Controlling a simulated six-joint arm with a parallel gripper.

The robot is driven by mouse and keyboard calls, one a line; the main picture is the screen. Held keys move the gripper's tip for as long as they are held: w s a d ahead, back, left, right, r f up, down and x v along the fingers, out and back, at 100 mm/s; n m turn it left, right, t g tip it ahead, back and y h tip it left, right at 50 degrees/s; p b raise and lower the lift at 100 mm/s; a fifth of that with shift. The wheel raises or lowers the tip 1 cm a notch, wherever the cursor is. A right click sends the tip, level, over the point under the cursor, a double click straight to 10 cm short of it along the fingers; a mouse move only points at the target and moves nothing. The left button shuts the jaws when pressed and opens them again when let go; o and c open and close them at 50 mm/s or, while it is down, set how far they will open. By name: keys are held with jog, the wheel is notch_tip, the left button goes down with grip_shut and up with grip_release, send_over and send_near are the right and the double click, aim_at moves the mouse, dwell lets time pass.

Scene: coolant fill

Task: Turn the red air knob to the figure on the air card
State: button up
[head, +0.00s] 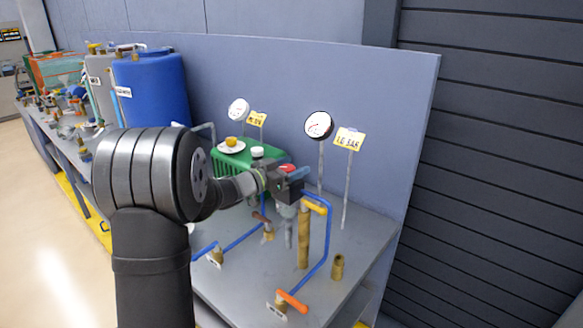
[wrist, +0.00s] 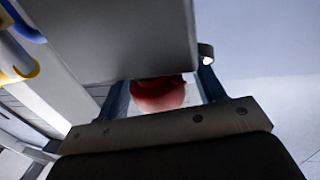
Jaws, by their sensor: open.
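The red air knob (wrist: 160,93) shows between the two fingers of my gripper (wrist: 163,88) in the wrist view. A large grey block hides part of it. In the head view a bit of red (head: 287,167) shows at my gripper (head: 292,178), which is open around or just beside the knob; contact cannot be told. A yellow card (head: 349,139) on a post at the right seems to read 1.6 BAR. A round white gauge (head: 319,125) with a dark rim stands left of it; its needle is too small to read.
A second gauge (head: 238,110) and yellow card (head: 257,118) stand further left. A green crate (head: 228,172) and a blue barrel (head: 152,88) are behind my arm. Blue pipes, brass fittings and an orange-handled valve (head: 292,301) occupy the grey bench (head: 345,262). A panel rises behind.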

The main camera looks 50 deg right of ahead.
jog(key=c, duration=1)
jog(key=shift+m+g, duration=0.4)
jog(key=shift+g, duration=0.2)
jog(key=m+g+y, duration=0.1)
jog(key=g, duration=0.1)
jog(key=m+g+y, duration=0.1)
jog(key=m+g, duration=0.1)
jog(key=m+g+y, duration=0.1)
jog(key=g, duration=0.1)
jog(key=shift+s+a+f+m+g+y, duration=0.1)
jog(key=shift+s+a+m+g+y, duration=0.05)
jog(key=shift+s+m+g+y, duration=0.2)
jog(key=m+g+y, duration=0.1)
jog(key=y, duration=0.1)
jog(key=m+g+y, duration=0.4)
jog(key=shift+s+a+m+y, duration=0.2)
jog(key=shift+a+m+y, duration=0.05)
jog(key=shift+a, duration=0.1)
jog(key=o, duration=1)
